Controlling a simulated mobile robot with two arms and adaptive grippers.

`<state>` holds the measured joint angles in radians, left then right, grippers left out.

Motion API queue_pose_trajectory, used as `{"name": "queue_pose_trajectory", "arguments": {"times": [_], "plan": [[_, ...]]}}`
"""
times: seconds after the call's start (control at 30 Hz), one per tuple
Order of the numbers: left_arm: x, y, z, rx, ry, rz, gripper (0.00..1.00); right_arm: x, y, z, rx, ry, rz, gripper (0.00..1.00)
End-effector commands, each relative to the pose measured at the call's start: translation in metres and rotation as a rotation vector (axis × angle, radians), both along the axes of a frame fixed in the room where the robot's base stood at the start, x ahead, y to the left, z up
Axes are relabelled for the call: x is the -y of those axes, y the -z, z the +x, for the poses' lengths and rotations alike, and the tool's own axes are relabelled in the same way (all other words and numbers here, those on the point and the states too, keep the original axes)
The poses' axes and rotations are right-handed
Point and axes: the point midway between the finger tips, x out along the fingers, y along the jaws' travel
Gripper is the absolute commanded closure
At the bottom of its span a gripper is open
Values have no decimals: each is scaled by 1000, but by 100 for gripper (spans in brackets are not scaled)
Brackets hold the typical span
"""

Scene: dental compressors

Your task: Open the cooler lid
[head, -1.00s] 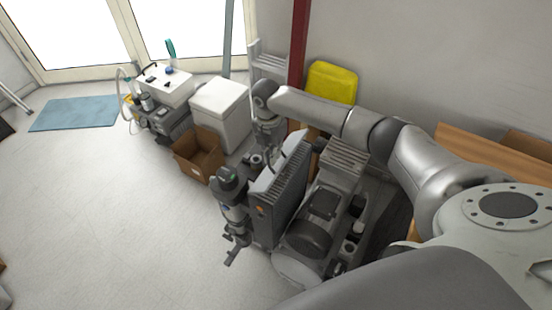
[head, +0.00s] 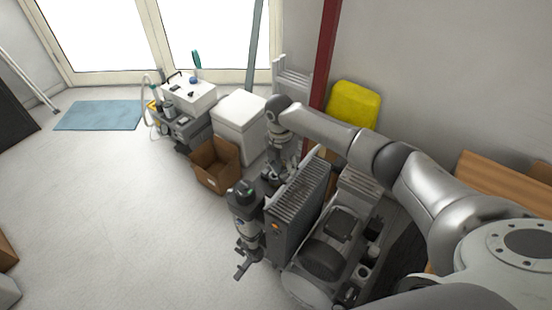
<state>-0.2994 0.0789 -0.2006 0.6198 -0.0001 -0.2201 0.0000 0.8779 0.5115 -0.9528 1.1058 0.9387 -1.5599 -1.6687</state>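The cooler appears to be the white box (head: 238,122) beyond the compressor, near the wall. Its lid looks shut. My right gripper (head: 241,268) hangs low over the floor, in front of the grey compressor unit and nearer to me than the cooler. Its fingers look apart, with nothing between them, though they are small in the view. It is well clear of the cooler. My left gripper is not in view.
An open cardboard box (head: 215,165) stands right in front of the cooler. A grey finned compressor unit (head: 298,205) is beside my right arm. A white-topped cart (head: 188,97) stands left of the cooler. A yellow container (head: 354,105) is by the wall.

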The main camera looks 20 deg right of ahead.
Motion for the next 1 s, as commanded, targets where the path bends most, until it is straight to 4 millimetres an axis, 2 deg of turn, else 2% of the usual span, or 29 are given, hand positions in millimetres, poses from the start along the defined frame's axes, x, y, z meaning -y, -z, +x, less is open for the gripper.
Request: {"name": "queue_pose_trajectory", "arguments": {"times": [1.0], "plan": [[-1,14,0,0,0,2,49,-30,-47,50,4,-1,3,70]]}}
